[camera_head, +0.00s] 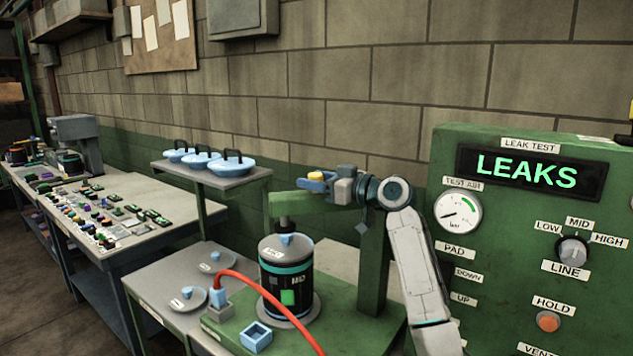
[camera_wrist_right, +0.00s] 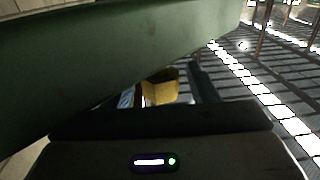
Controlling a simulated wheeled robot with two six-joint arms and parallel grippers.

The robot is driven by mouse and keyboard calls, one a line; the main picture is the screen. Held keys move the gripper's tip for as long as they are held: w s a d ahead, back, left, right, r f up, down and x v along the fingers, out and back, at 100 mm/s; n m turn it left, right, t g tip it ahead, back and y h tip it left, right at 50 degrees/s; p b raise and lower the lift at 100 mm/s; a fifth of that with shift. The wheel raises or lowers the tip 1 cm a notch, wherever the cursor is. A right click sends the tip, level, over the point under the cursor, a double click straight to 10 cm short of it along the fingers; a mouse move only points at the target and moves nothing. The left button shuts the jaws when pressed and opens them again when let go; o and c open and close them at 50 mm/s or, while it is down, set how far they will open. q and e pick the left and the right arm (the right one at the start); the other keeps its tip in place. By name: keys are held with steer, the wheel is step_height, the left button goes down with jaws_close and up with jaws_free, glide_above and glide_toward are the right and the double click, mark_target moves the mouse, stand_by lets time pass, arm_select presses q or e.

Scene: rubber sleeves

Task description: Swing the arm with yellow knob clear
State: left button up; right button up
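The green swing arm (camera_head: 300,206) reaches left from the green post (camera_head: 373,262), over the dark canister (camera_head: 286,277) marked MID. A dark pad under its end hangs above the canister's blue top knob. The yellow knob (camera_head: 315,176) is at the arm, between the blue fingers of my right gripper (camera_head: 317,183). In the right wrist view, the yellow knob (camera_wrist_right: 159,87) sits between the two fingertips (camera_wrist_right: 165,92), with a visible gap on its right side, so the gripper looks open around it. The green arm (camera_wrist_right: 110,60) crosses above. My left gripper is not in view.
The green leak-test panel (camera_head: 470,290) at right reads LEAKS. A red hose (camera_head: 262,283) runs in front of the canister from a blue fitting (camera_head: 218,297). A small blue square cup (camera_head: 256,337) stands on the base. Blue lids sit on a raised shelf (camera_head: 222,181) at left.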

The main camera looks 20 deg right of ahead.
steer(key=shift+r+b, duration=0.35)
steer(key=shift+r, duration=0.1)
step_height(320, 180, up, 2)
steer(key=shift+r+b, duration=0.2)
steer(key=shift+b, duration=0.65)
arm_select(q)
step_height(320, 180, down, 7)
steer(key=b, duration=0.5)
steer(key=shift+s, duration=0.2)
arm_select(e)
steer(key=s+a+r, duration=0.1)
steer(key=s+a, duration=0.1)
steer(key=s, duration=0.5)
steer(key=s+a, duration=0.2)
steer(key=s, duration=0.6)
steer(key=shift+s+r, duration=0.25)
steer(key=shift+r, duration=0.15)
